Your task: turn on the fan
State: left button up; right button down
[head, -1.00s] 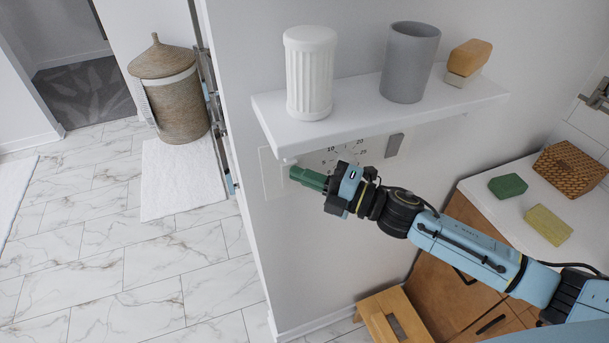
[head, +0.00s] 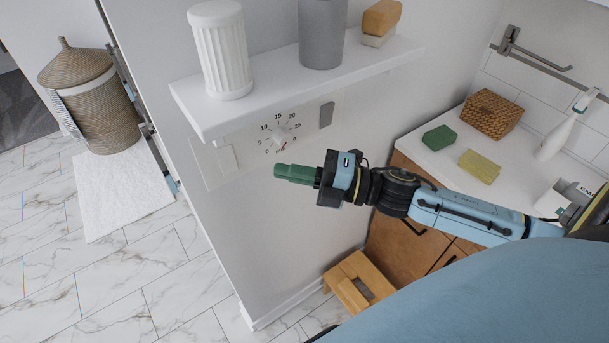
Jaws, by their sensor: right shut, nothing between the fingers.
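A pale control panel (head: 206,176) is on the wall under the shelf. It carries a round dial knob (head: 280,136) with printed numbers around it, a light rocker switch (head: 228,158) at its left and a grey switch (head: 326,115) at its right. No fan itself is visible. My right gripper (head: 278,171), with green fingers, is shut and empty. It points left, in front of the wall just below the dial; I cannot tell whether it touches the panel. My left gripper is not in view.
A white shelf (head: 300,84) juts out just above the panel, bearing a ribbed white jar (head: 221,50), a grey cup (head: 321,35) and stacked soaps (head: 380,20). A counter (head: 430,153) with sponges and a wicker basket (head: 491,113) stands right. A wooden stool (head: 345,285) is below.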

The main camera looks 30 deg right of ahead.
jog(key=shift+r+v, duration=0.2)
jog(key=shift+v, duration=1.05)
jog(key=shift+s, duration=0.15)
jog(key=w+d+f+m+t+h+b, duration=0.15)
jog(key=d+f+m+h, duration=0.3)
jog(key=f, duration=0.55)
jog(key=w+d+f+m+t+h+b, duration=0.15)
jog(key=d+f+m+h, duration=0.35)
jog(key=f, duration=0.6)
jog(key=s+d+f+m+g+h+b, duration=0.1)
jog(key=s+d+f+m+g+h, duration=0.2)
jog(key=f, duration=0.6)
jog(key=s+d+f+m+g+h+b, duration=0.1)
jog(key=s+f+m, duration=0.3)
jog(key=f, duration=0.5)
jog(key=s+a+f+m+g+h+b, duration=0.15)
jog(key=s+f+m+g, duration=0.35)
jog(key=s+f, duration=0.8)
jog(key=s+a+f+m+g, duration=0.1)
jog(key=s+a+f+g, duration=0.1)
jog(key=s+a+f, duration=0.1)
jog(key=s+a+f+m+g+b, duration=0.1)
jog(key=s+a+f+m, duration=0.1)
jog(key=s+f, duration=0.3)
jog(key=s+a+f+m+g+b, duration=0.1)
jog(key=s+a+f, duration=0.3)
jog(key=s, duration=0.5)
jog(key=shift+s+f+m+g+y, duration=0.25)
jog(key=shift+m+g, duration=0.2)
jog(key=shift+g, duration=0.35)
